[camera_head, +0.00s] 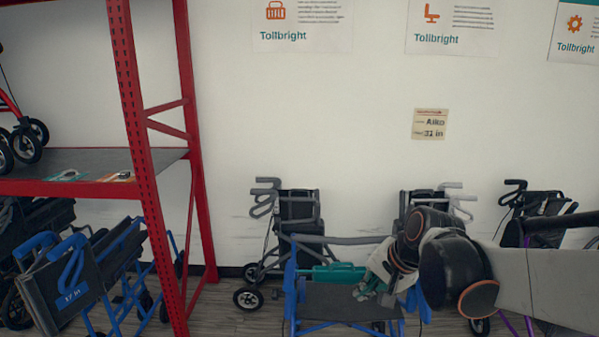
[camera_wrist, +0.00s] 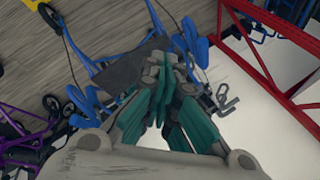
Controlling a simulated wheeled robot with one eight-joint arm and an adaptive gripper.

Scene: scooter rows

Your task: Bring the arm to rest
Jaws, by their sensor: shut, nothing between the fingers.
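My arm reaches in from the right edge of the head view, and my gripper (camera_head: 366,291) is at its end, over the blue-framed walker (camera_head: 342,302) with a dark seat. In the wrist view my gripper (camera_wrist: 160,95) has its grey and teal fingers shut together, with nothing between them. The dark seat (camera_wrist: 125,68) of the blue walker lies beyond the fingertips there. I cannot tell whether the fingers touch the walker. The arm hides part of the walkers behind it.
A red shelf rack (camera_head: 130,90) stands at the left, with blue walkers (camera_head: 80,280) under its shelf. Grey walkers (camera_head: 295,215) stand by the white wall (camera_head: 330,120). A purple-framed walker (camera_head: 545,225) is at the right. Open wall lies above the arm.

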